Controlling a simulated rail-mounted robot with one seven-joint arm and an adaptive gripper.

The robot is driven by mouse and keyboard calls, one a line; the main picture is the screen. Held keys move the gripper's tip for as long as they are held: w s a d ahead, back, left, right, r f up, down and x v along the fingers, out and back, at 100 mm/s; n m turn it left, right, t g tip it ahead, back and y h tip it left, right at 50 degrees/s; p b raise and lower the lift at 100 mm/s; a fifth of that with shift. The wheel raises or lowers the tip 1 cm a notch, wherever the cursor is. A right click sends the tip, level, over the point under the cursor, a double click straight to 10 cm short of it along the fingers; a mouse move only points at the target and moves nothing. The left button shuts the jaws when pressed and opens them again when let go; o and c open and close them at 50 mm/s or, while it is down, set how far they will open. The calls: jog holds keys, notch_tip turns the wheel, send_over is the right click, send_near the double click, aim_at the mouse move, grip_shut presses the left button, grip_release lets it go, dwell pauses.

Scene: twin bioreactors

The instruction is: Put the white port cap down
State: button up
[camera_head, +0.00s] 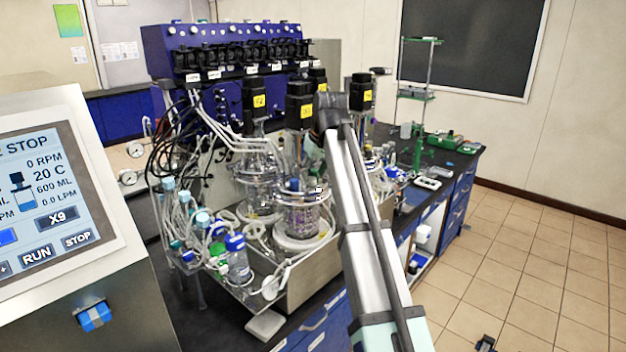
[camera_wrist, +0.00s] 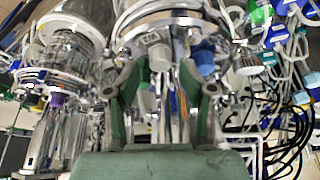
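My gripper (camera_wrist: 160,80) shows in the wrist view with its two green-grey fingers standing apart. A small pale cap-like piece (camera_wrist: 158,54), possibly the white port cap, appears between the fingertips. I cannot tell whether the fingers touch it or it lies behind them. A glass vessel with a metal head plate (camera_wrist: 172,18) is close behind the fingers. In the head view my arm reaches to the bioreactors, and it hides the gripper tips and the cap.
Two glass bioreactors (camera_head: 258,172) (camera_head: 300,212) with black motors stand close together on the bench. Tubing and bottles (camera_head: 235,255) crowd the left front. A control screen (camera_head: 45,195) fills the near left. A green stand (camera_head: 422,105) is farther back. The tiled floor at right is mostly clear.

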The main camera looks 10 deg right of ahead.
jog(key=b+v, duration=0.2)
jog(key=v, duration=0.8)
jog(key=shift+r, duration=0.15)
jog(key=shift+d, duration=0.1)
